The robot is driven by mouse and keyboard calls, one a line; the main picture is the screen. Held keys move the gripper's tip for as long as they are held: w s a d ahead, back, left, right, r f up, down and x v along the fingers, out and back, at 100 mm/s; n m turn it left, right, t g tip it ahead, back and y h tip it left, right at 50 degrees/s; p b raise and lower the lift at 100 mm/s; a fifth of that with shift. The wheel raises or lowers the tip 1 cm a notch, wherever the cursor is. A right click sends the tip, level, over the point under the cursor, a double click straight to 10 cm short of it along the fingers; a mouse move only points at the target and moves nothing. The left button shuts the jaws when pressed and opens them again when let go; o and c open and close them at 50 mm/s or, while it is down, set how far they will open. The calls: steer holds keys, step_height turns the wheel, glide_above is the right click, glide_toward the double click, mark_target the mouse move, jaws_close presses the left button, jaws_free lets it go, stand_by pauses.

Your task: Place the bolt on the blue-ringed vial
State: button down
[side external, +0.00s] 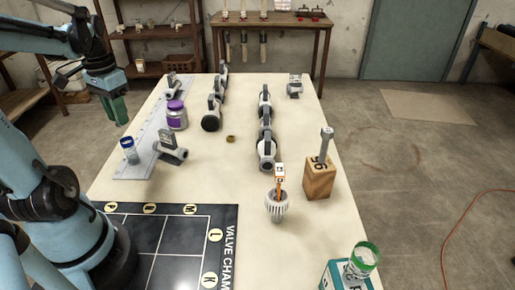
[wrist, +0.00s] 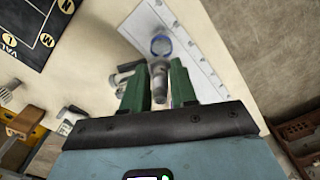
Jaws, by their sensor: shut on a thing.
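The blue-ringed vial (side external: 128,150) stands upright on a white marked strip at the table's left side. Its blue ring also shows in the wrist view (wrist: 161,45), beyond my fingertips. My gripper (side external: 115,108) is above and behind the vial in the side view, apart from it. In the wrist view, its green fingers (wrist: 160,88) are closed on a grey, rod-like piece, which I take as the bolt (wrist: 159,80). The bolt is hidden by the fingers in the side view.
A purple jar (side external: 177,115) and a grey pipe fitting (side external: 172,150) stand near the vial. Black-and-grey pipe rows (side external: 265,130) occupy the table's middle. A wooden block (side external: 320,180), an orange-tagged holder (side external: 277,205) and a green-ringed vial (side external: 364,262) are to the right.

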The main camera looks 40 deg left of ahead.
steer(key=shift+a+f, duration=0.1)
steer(key=shift+f, duration=1.95)
steer(key=shift+f, duration=0.2)
steer(key=c, duration=0.9)
jaws_free()
steer(key=shift+r, duration=0.1)
step_height(320, 180, up, 12)
steer(key=w+d+f+m+t, duration=0.1)
steer(key=w+d+f+t, duration=0.1)
steer(key=d, duration=0.5)
steer(key=w+d+f+m+t, duration=0.1)
steer(key=w+d, duration=0.3)
steer(key=d, duration=0.4)
steer(key=w+d+f+t, duration=0.4)
steer(key=d, duration=0.4)
steer(key=shift+d+m, duration=0.2)
steer(key=shift+m, duration=0.2)
